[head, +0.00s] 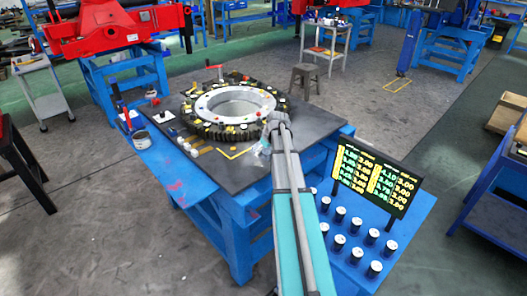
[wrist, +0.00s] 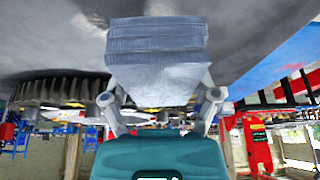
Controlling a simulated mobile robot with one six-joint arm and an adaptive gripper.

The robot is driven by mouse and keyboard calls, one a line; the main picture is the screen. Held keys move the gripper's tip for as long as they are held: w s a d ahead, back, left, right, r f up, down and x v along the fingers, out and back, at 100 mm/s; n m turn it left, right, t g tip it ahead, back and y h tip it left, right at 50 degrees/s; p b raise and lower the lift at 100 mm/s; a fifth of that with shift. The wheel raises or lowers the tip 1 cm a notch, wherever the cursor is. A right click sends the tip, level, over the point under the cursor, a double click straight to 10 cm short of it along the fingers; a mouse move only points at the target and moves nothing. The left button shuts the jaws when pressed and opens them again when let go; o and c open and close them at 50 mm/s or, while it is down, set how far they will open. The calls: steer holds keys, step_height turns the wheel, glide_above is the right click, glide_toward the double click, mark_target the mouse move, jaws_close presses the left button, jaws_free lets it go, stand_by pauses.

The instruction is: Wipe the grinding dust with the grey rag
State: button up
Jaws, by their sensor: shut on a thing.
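My gripper (wrist: 160,96) is shut on the grey rag (wrist: 157,42), a folded bluish-grey cloth between its fingers. In the wrist view the rag's far end lies against or very close to the dark grey tabletop; I cannot tell whether it touches. In the head view my gripper (head: 268,136) is over the right part of the tabletop (head: 232,180), just right of the big gear ring. A small pale bit of the rag (head: 260,149) shows beside it. I cannot make out the grinding dust; my arm hides part of the tabletop.
The toothed ring (head: 197,126) stands close left of my gripper, with small coloured parts on it. Small pale pieces (head: 186,147) and a tin (head: 141,139) are at the left front. A display board (head: 370,180) and several cylinders (head: 355,255) stand on the right blue shelf.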

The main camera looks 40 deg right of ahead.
steer(key=shift+r+p, duration=0.65)
steer(key=shift+r, duration=0.35)
steer(key=shift+f, duration=0.1)
